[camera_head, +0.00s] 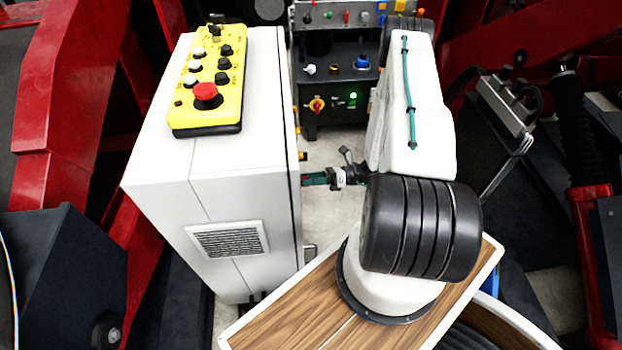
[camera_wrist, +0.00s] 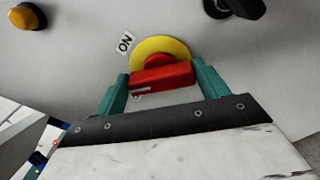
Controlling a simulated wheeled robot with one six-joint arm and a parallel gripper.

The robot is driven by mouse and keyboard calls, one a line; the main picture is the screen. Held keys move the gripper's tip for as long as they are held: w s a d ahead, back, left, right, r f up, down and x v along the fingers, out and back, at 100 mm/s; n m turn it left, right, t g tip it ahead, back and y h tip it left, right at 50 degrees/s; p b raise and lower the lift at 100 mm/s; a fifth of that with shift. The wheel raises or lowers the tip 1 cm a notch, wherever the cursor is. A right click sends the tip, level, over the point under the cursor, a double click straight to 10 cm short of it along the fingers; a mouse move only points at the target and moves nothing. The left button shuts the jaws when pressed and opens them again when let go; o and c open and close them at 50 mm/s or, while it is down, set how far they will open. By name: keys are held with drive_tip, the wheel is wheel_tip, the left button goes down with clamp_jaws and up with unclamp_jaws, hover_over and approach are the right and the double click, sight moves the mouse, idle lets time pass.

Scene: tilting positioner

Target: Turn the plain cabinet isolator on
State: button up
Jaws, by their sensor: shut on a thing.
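The plain cabinet (camera_head: 240,215) is a pale grey box left of centre in the head view. Its isolator shows in the wrist view as a red handle (camera_wrist: 162,77) on a yellow disc (camera_wrist: 160,46). An "ON" label (camera_wrist: 124,42) sits at the disc's upper left. The handle's bar lies roughly level across the picture, with a pale mark near its left end. My gripper (camera_wrist: 160,84) has its teal fingers at both ends of the bar, shut on it. In the head view my gripper (camera_head: 316,179) reaches the cabinet's right side; the isolator is hidden there.
A yellow pendant (camera_head: 213,75) with a red button lies on the cabinet. Behind stands a dark control panel with another red-yellow switch (camera_head: 317,104) and a green lamp (camera_head: 353,96). The wrist view shows an amber lamp (camera_wrist: 28,16) and a black fitting (camera_wrist: 238,8). Red machinery flanks both sides.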

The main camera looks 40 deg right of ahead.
drive_tip(key=shift+w+d+f+m, duration=0.1)
drive_tip(key=shift+m, duration=2.35)
drive_tip(key=shift+w+d+f+m, duration=0.1)
drive_tip(key=shift+m, duration=2.35)
drive_tip(key=o, duration=1)
drive_tip(key=shift+a, duration=0.1)
drive_tip(key=shift+s, duration=0.1)
drive_tip(key=shift+v, duration=3.95)
